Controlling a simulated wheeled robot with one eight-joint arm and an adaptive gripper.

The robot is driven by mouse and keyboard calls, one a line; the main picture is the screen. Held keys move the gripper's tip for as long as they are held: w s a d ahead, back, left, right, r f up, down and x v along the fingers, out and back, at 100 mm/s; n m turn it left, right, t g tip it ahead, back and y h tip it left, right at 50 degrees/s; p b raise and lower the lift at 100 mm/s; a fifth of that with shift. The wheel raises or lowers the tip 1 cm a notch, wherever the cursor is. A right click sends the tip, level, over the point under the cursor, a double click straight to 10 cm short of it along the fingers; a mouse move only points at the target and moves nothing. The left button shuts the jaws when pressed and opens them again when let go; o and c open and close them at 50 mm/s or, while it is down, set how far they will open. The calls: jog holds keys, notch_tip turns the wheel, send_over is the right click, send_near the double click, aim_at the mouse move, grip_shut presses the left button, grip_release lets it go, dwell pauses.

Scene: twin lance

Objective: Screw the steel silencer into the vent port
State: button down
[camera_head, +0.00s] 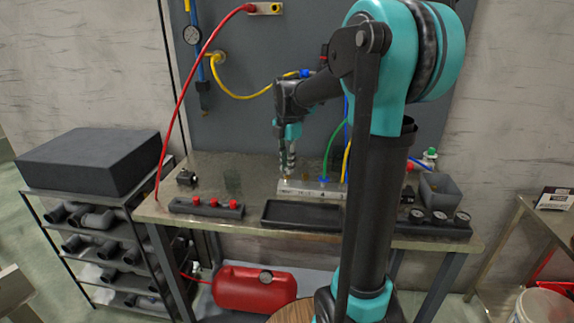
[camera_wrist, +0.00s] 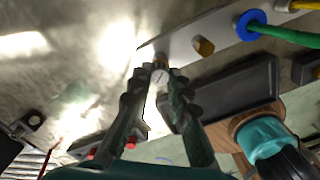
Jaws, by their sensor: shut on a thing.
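My gripper (camera_head: 287,170) points down at the left part of the pale manifold block (camera_head: 312,188) on the bench. In the wrist view my gripper (camera_wrist: 157,76) is shut on a small pale metal piece, which looks like the steel silencer (camera_wrist: 160,74), at the near edge of the manifold block (camera_wrist: 178,45). The fingers hide most of it, and I cannot tell whether it is in a port. The vent port itself is hidden. A brass fitting (camera_wrist: 203,46) stands on the block just right of the fingertips.
A blue collar (camera_wrist: 251,24) with a green hose sits farther right on the block, beside a yellow hose. A black tray (camera_head: 300,214) lies in front. A rack with red parts (camera_head: 212,205) is at left, gauges (camera_head: 440,217) at right. A grey bin (camera_head: 440,190) stands behind them.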

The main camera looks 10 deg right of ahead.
jog(key=m, duration=2.1)
jog(key=shift+m, duration=0.4)
jog(key=c, duration=1.6)
grip_release()
